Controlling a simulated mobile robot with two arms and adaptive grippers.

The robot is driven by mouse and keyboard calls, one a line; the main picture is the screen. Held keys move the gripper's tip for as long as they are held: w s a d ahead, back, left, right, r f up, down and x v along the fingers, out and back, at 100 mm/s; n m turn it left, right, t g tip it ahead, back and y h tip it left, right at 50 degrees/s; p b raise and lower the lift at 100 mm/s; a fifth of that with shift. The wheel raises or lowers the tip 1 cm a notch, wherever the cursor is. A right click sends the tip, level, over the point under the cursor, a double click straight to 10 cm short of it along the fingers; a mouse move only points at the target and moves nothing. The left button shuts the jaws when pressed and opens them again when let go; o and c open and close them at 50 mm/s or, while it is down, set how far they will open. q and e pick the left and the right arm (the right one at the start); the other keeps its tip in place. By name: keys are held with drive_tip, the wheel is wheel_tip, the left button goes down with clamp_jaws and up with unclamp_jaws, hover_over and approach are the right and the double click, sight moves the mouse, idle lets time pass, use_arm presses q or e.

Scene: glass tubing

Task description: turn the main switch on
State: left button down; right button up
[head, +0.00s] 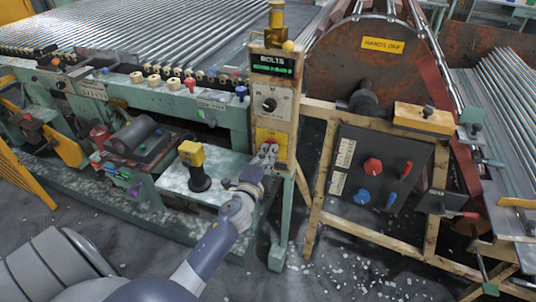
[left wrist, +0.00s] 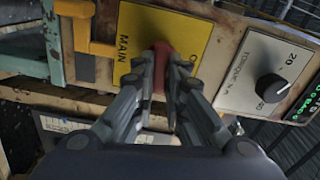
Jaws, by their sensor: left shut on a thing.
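The main switch has a yellow plate (left wrist: 195,37) marked MAIN, with a red handle (left wrist: 162,54) in its middle. In the left wrist view my left gripper (left wrist: 161,72) has its fingers on both sides of the red handle and is shut on it. In the head view the yellow plate (head: 273,136) is low on the upright control panel, and my left gripper (head: 268,153) reaches up to it from below. The fingers hide part of the handle and of the lettering. My right gripper is not in view.
Above the switch are a black torque knob (head: 269,104) and a green-lit display (head: 273,65). A yellow-topped black post (head: 196,165) stands left of my gripper. A dark box (head: 372,180) with red and blue knobs is to the right.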

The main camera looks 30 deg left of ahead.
use_arm(q)
drive_tip(key=shift+f+m, duration=0.1)
drive_tip(key=shift+m, duration=0.7)
drive_tip(key=c, duration=1.6)
unclamp_jaws()
drive_tip(key=shift+c, duration=0.2)
drive_tip(key=v, duration=1.2)
drive_tip(key=shift+f, duration=0.15)
